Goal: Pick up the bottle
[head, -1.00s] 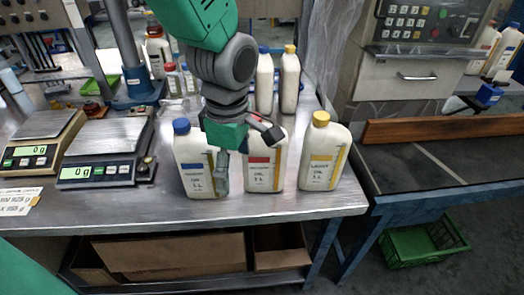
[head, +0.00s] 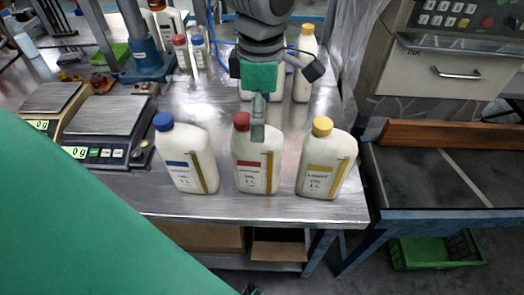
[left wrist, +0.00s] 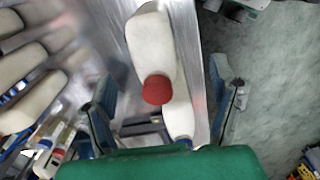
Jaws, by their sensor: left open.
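Three white bottles stand upright in a row near the bench's front edge: a blue-capped one (head: 186,158), a red-capped one (head: 257,165) and a yellow-capped one (head: 327,168). My left gripper (head: 258,122) is at the red-capped bottle's upper part, pointing down, with a finger in front of part of its top. In the left wrist view the gripper (left wrist: 162,78) is open, its blue fingers on either side of the red-capped bottle (left wrist: 152,45) with gaps visible. Whether anything touches is unclear. My right gripper is not in view.
More white bottles (head: 304,75) stand behind my left gripper. Two scales (head: 108,115) are on the left of the steel bench (head: 330,212). A dark work surface with a wooden bar (head: 450,134) lies to the right, and a green crate (head: 437,250) is below it.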

